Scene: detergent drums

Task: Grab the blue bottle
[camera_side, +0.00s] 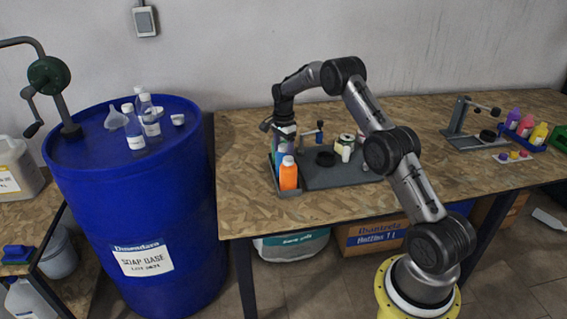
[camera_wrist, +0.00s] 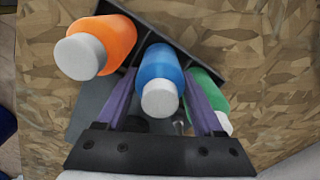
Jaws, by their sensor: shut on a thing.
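The blue bottle (camera_wrist: 160,68) with a white cap stands between an orange bottle (camera_wrist: 112,38) and a green bottle (camera_wrist: 206,90) in the wrist view. My gripper (camera_wrist: 165,95) has its two purple fingers on either side of the blue bottle, shut on it. In the side view my gripper (camera_side: 284,130) points down over the dark tray (camera_side: 287,193) at the left of the table. The orange bottle (camera_side: 288,174) is in front there, and only part of the blue bottle (camera_side: 282,149) shows behind it.
A dark mat (camera_side: 330,178) beside the tray bears a small stand, a dark round piece and a white-labelled jar (camera_side: 346,142). A large blue drum (camera_side: 130,200) stands left of the table. The table front (camera_side: 330,208) is clear.

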